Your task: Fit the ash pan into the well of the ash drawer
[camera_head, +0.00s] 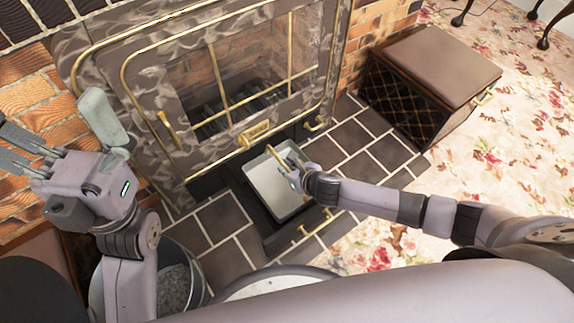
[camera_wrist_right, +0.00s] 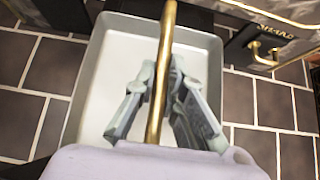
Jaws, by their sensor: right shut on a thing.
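The ash pan (camera_head: 270,190) is a pale grey, shallow rectangular tray with a brass bar handle (camera_wrist_right: 160,95) across its top. It lies over the dark ash drawer (camera_head: 255,226), which is pulled out below the stove. Whether the pan sits fully down in the well cannot be told. My right gripper (camera_head: 291,172) is shut on the brass handle above the pan's middle; its fingers (camera_wrist_right: 168,78) show on both sides of the bar in the right wrist view. My left gripper (camera_head: 62,132) is open and empty at the left, away from the pan.
The stove (camera_head: 185,75) with its brass-trimmed glass door stands behind the drawer. A metal bucket of ash (camera_head: 172,285) and a pale round thing (camera_head: 275,283) are at the front. A padded box (camera_head: 435,65) stands at the right. Dark floor tiles (camera_head: 222,215) surround the drawer.

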